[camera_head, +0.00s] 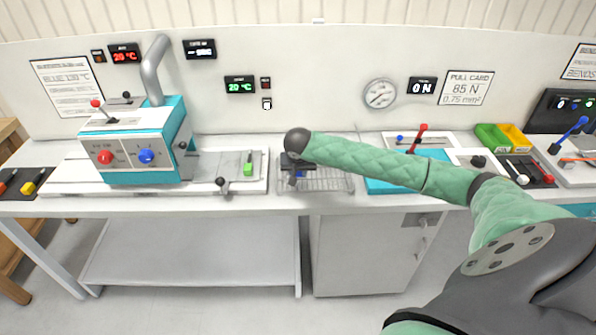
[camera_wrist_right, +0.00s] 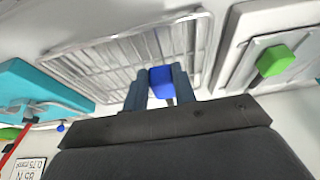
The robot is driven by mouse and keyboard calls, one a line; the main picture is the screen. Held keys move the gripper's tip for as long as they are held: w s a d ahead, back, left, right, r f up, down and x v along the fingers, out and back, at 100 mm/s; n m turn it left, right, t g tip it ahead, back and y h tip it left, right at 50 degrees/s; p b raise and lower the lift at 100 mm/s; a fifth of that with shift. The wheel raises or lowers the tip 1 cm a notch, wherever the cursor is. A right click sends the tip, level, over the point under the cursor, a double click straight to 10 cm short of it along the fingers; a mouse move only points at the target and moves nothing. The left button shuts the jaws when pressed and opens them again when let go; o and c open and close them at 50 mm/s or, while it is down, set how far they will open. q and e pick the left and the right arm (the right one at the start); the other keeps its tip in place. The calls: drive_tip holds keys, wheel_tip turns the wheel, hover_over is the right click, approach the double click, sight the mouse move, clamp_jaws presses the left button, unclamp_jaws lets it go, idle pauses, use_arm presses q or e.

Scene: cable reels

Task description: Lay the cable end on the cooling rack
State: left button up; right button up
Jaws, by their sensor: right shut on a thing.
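The cooling rack (camera_head: 335,181) is a wire grid on the bench, near the middle of the head view. It also shows in the right wrist view (camera_wrist_right: 90,62). My right gripper (camera_head: 292,184) is over the left part of the rack, its arm reaching in from the right. In the right wrist view its two fingers (camera_wrist_right: 160,88) are shut on a small blue piece (camera_wrist_right: 161,80), seemingly the cable end. I cannot tell whether the blue piece touches the wires. Any cable behind it is hidden. My left gripper is not in view.
A teal and white machine (camera_head: 145,140) stands left of the rack. A green-handled fixture (camera_head: 248,163) sits just left of the rack, and a teal plate (camera_head: 390,186) lies just right. Green and yellow bins (camera_head: 512,137) stand at the back right.

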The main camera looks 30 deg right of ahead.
sight(298, 183)
idle(0.5)
drive_tip(key=shift+f, duration=1.65)
drive_tip(key=o, duration=1.1)
